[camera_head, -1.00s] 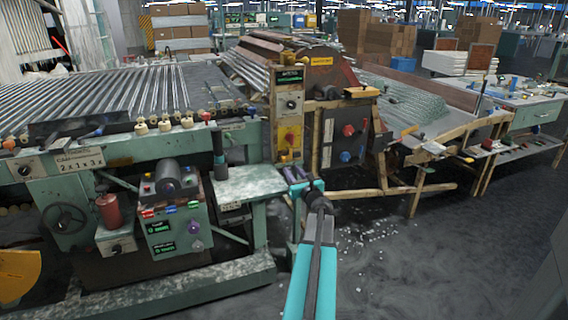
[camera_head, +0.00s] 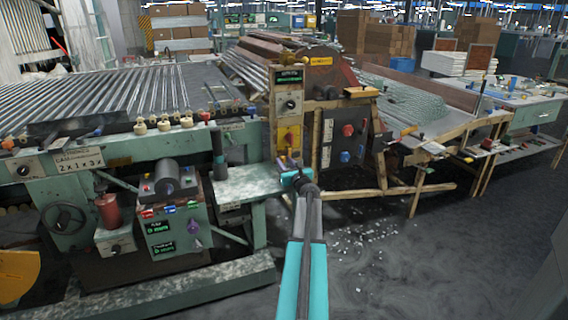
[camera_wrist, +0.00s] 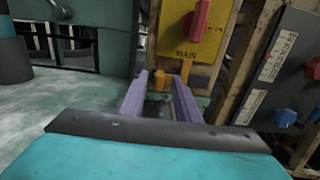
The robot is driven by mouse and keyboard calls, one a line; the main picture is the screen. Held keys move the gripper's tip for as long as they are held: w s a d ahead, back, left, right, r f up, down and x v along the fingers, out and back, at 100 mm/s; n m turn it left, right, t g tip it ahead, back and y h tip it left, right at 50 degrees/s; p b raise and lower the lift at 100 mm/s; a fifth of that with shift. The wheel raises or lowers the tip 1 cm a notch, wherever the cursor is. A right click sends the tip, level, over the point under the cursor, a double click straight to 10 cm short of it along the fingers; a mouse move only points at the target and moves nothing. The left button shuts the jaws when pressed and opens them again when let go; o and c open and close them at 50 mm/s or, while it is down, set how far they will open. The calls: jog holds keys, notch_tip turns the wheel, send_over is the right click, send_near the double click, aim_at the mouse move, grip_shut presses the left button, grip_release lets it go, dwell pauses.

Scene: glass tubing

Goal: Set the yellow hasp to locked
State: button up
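The yellow hasp (camera_wrist: 186,70) appears in the wrist view as a small orange-yellow piece at the lower edge of a yellow panel (camera_wrist: 168,41). The panel carries a red rotary switch (camera_wrist: 196,20) and the word MAIN. It also shows in the head view (camera_head: 289,137). My gripper (camera_wrist: 160,80) has two purple fingers with a gap between them and nothing visibly held. The hasp lies just beyond the right finger's tip; whether they touch I cannot tell. In the head view my gripper (camera_head: 287,163) is just below the panel, and the hasp is not clear there.
A worn green-white bench top (camera_head: 245,184) lies left of my gripper. A grey box with red and blue knobs (camera_head: 345,137) stands right of the panel. A wooden frame (camera_head: 312,150) runs between them. Open floor (camera_head: 400,270) lies to the lower right.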

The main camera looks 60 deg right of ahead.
jog(key=shift+w+d, duration=0.2)
jog(key=shift+w, duration=0.1)
grip_shut()
jog(key=shift+s+d, duration=0.9)
jog(key=shift+d, duration=0.25)
grip_release()
jog(key=shift+a, duration=0.1)
